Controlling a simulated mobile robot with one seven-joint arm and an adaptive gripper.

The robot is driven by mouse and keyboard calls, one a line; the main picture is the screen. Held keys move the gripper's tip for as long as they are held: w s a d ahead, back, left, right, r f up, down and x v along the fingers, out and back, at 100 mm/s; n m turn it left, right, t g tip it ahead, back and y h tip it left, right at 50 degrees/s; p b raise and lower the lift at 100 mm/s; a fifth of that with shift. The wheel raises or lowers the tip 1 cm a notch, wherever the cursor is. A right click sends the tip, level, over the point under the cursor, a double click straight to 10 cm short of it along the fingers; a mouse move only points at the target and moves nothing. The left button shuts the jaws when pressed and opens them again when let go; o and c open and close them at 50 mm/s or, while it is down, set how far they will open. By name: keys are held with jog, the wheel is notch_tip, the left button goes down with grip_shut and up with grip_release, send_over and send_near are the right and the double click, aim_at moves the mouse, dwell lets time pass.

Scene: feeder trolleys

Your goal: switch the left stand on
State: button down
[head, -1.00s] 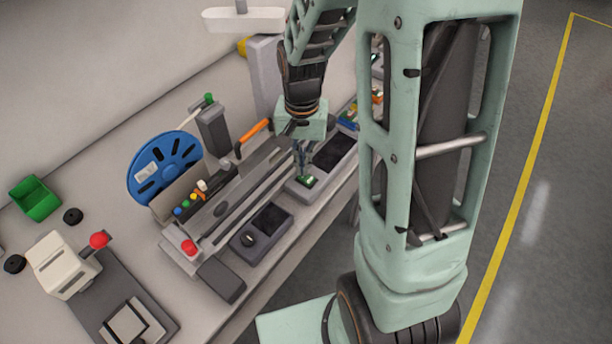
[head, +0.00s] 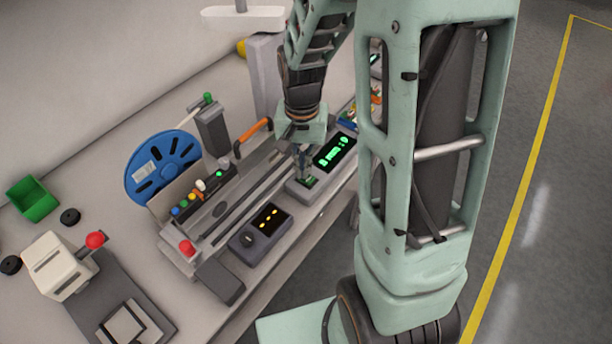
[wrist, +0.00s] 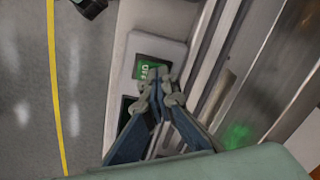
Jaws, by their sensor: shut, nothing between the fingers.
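The stand with the blue reel (head: 164,167) fills the middle of the head view. Its display (head: 335,151) shows bright green characters, and a smaller panel (head: 268,217) at its front left shows yellow lights. A green switch (head: 311,181) sits on the same box as the green display; in the wrist view the switch (wrist: 149,69) has pale lettering and looks lit. My gripper (head: 305,174) is shut and empty, pointing down at the switch. In the wrist view my fingertips (wrist: 159,92) are just beside the switch; I cannot tell whether they touch it.
A red-knobbed press (head: 62,265) stands at the left, with a green bin (head: 33,198) behind it. An orange handle (head: 254,130) and a red button (head: 187,247) stick up from the stand. Another lit stand is partly hidden behind my arm. The floor at the right is clear.

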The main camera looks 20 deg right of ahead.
jog(key=shift+r+p, duration=2.7)
jog(key=shift+r, duration=0.85)
